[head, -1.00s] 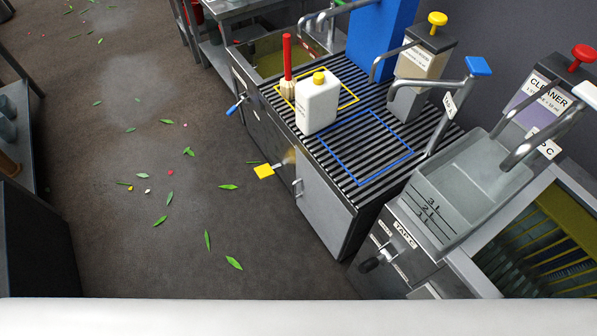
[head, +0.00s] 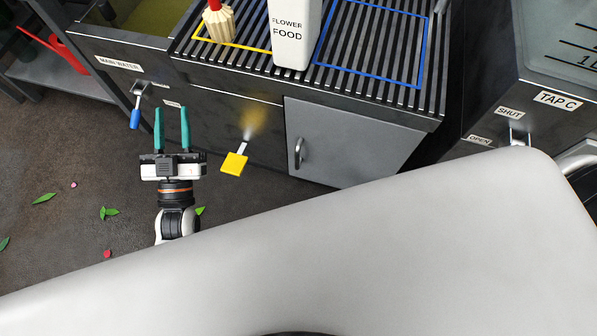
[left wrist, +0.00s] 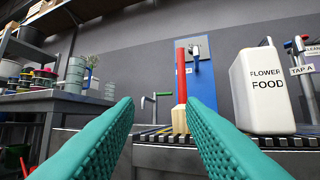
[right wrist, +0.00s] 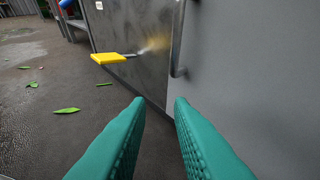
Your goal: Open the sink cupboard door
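The sink cupboard door (head: 350,146) is a grey panel under the slatted drainer, and it looks closed. Its upright bar handle (head: 299,152) is near the door's left edge. In the right wrist view the handle (right wrist: 177,40) stands just beyond the fingertips, and the door (right wrist: 250,70) fills the right side. My right gripper (right wrist: 155,103) is open and empty, apart from the handle; it is hidden in the head view. My left gripper (head: 171,112) is open and empty in front of the cabinet, left of the yellow pedal. It also shows in the left wrist view (left wrist: 160,104).
A yellow pedal (head: 234,163) juts from the cabinet left of the door. A blue lever (head: 135,117) hangs below the main water label. The flower food bottle (head: 291,35) and a brush (head: 218,23) stand on the drainer (head: 260,63). Leaves litter the floor.

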